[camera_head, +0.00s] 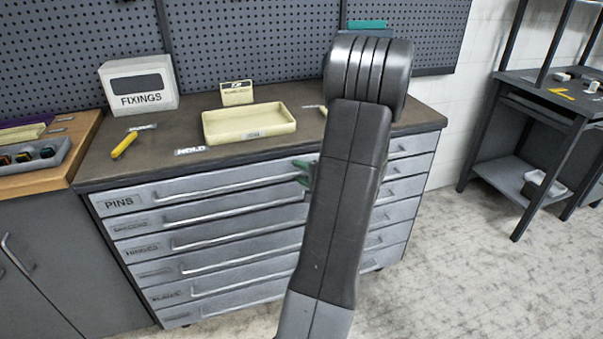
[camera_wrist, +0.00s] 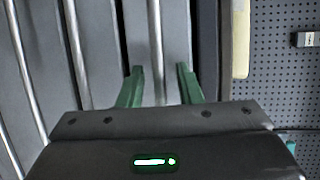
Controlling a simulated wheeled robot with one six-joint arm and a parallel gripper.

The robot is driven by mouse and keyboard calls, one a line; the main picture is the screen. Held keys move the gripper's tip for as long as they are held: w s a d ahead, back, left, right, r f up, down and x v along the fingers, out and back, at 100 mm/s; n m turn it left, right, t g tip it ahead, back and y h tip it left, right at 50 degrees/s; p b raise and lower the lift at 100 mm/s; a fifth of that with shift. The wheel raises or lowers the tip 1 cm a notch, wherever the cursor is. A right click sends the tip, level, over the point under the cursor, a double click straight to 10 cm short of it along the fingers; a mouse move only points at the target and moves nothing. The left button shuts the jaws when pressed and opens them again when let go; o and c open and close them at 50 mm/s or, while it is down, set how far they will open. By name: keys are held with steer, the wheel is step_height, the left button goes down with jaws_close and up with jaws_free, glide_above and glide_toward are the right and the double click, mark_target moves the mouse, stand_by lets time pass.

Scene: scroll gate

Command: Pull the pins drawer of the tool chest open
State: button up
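The pins drawer (camera_head: 150,199) is the top drawer of the grey tool chest, labelled PINS at its left end. It looks shut, its front in line with those below. Its long pale bar handle (camera_head: 235,184) also shows in the wrist view (camera_wrist: 152,35), running upright in the picture. My gripper (camera_wrist: 161,74) has green fingers standing apart, one on each side of that bar in the wrist view. I cannot tell how far the fingertips reach past the bar, and no contact is clear. In the head view the green fingers (camera_head: 303,168) are partly hidden behind my arm, near the handle.
Several similar drawers lie below. The chest top (camera_head: 100,167) holds a cream tray (camera_head: 248,135), a FIXINGS box (camera_head: 140,86) and a yellow-handled tool (camera_head: 125,145). Pegboard stands behind. Bare floor (camera_head: 450,280) is free at the right, before a dark workbench (camera_head: 520,160).

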steer(key=shift+c, duration=0.2)
jaws_close()
